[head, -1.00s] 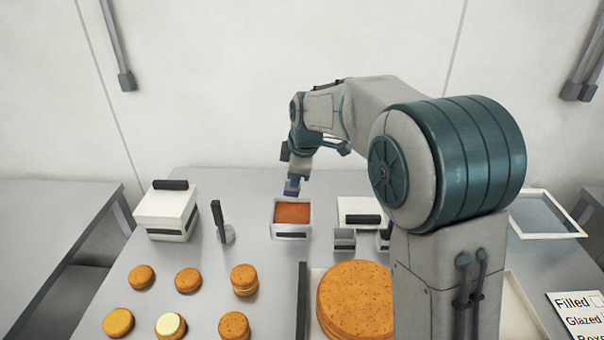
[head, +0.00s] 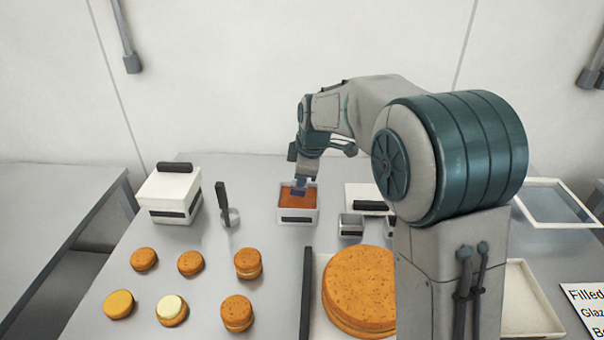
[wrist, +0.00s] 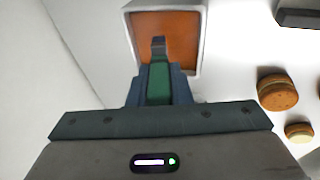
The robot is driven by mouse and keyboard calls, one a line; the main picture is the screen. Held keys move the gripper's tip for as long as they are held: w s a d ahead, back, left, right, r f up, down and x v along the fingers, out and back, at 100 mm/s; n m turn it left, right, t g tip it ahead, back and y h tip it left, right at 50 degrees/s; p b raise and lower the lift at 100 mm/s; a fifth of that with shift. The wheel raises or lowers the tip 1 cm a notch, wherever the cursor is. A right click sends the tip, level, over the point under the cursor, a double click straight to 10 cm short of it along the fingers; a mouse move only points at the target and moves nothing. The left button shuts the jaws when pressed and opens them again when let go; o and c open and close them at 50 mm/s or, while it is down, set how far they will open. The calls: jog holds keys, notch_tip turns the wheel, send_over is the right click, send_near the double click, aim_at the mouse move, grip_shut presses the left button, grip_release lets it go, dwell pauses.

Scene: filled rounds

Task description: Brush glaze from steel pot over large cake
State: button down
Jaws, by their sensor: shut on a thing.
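The steel pot (head: 297,216) is a small square container of orange-brown glaze (head: 294,203), standing behind the large cake. My gripper (head: 299,186) is over the pot, pointing down, with its tip at or in the glaze. In the wrist view my gripper (wrist: 159,85) is shut on a green-handled brush (wrist: 158,62), whose dark end lies over the glaze (wrist: 178,32). I cannot tell how deep the bristles are. The large cake (head: 357,290) is a round speckled orange-brown cake on a tray, partly hidden by my arm.
Several small round cakes (head: 190,263) lie at the front left. A white lidded box (head: 169,195) and an upright black-handled tool (head: 222,195) stand left of the pot. Small steel containers (head: 350,226) stand to its right. A clear-topped tray (head: 556,204) lies far right.

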jog(key=shift+f+b, duration=0.5)
jog(key=shift+f, duration=0.1)
dwell(1.7)
jog(key=shift+r+p, duration=2.35)
jog(key=shift+r, duration=1.25)
jog(key=shift+f, duration=0.1)
